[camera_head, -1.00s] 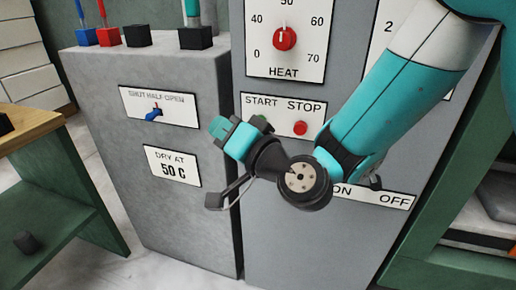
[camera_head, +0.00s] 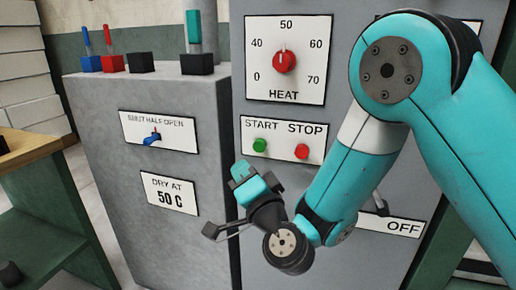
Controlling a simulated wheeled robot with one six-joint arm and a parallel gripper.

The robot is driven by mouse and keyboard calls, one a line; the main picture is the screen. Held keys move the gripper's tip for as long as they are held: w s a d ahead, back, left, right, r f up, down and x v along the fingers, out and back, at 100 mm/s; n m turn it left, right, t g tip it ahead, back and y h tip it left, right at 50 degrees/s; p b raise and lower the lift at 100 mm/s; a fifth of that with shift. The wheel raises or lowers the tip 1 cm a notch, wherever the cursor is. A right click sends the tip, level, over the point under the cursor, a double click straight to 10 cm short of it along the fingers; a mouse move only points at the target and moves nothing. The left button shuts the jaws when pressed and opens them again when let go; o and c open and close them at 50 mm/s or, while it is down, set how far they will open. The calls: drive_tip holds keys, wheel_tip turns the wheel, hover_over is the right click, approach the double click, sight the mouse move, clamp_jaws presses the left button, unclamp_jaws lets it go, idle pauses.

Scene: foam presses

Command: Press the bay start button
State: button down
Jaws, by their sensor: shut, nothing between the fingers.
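The green start button (camera_head: 260,145) sits under the word START on a white plate (camera_head: 283,129) on the grey cabinet front. The red stop button (camera_head: 302,152) is to its right. My gripper (camera_head: 226,203) is below and left of the start button, apart from it, with the black wrist under the plate. The gripper is shut and empty. My teal arm covers the cabinet's right side and part of the lower plate that reads OFF (camera_head: 404,228).
A red HEAT knob (camera_head: 285,61) with a dial is above the buttons. The lower grey cabinet (camera_head: 97,110) at left carries a SHUT/HALF/OPEN lever (camera_head: 153,138) and a DRY AT 50 C sign (camera_head: 169,194). Coloured handles in blocks (camera_head: 195,62) stand on its top.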

sight(260, 146)
drive_tip(key=w+d+p, duration=0.1)
drive_tip(key=w+d, duration=0.1)
drive_tip(key=w, duration=0.4)
drive_tip(key=shift+w+d, duration=0.15)
idle(1.9)
drive_tip(key=shift+w+d, duration=0.1)
drive_tip(key=shift+w, duration=0.2)
drive_tip(key=shift+w+d+p, duration=0.2)
drive_tip(key=shift+w+p, duration=0.3)
idle(1.0)
drive_tip(key=shift+s, duration=0.1)
drive_tip(key=shift+s+a+b, duration=0.3)
drive_tip(key=shift+s+a, duration=0.05)
drive_tip(key=shift+s, duration=0.45)
drive_tip(key=shift+s, duration=0.1)
